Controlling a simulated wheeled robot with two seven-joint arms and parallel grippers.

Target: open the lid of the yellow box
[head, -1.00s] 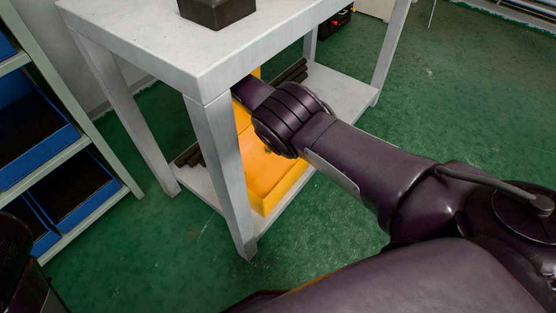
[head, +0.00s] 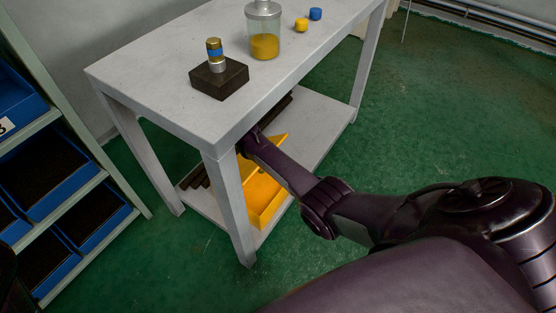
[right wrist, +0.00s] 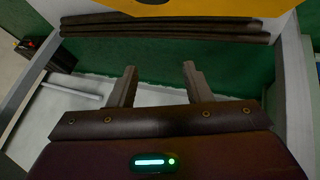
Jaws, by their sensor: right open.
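The yellow box (head: 263,200) is on the lower shelf of the grey table, partly hidden by my right arm and the near table leg. Its front part looks open, showing an orange-yellow inside. A yellow panel, apparently the lid (head: 273,146), stands tilted up at the far side. In the right wrist view a yellow surface (right wrist: 190,6) shows at the top edge. My right gripper (right wrist: 158,70) is open and empty, its fingers apart and clear of that surface. In the head view the tabletop hides its fingers. My left gripper is not in view.
The table's top (head: 165,75) overhangs my right arm; a leg (head: 232,205) stands close left of the box. Dark bars (right wrist: 165,27) lie on the lower shelf. A dark block (head: 219,80) and a jar (head: 264,35) stand on top. Blue bins are at left.

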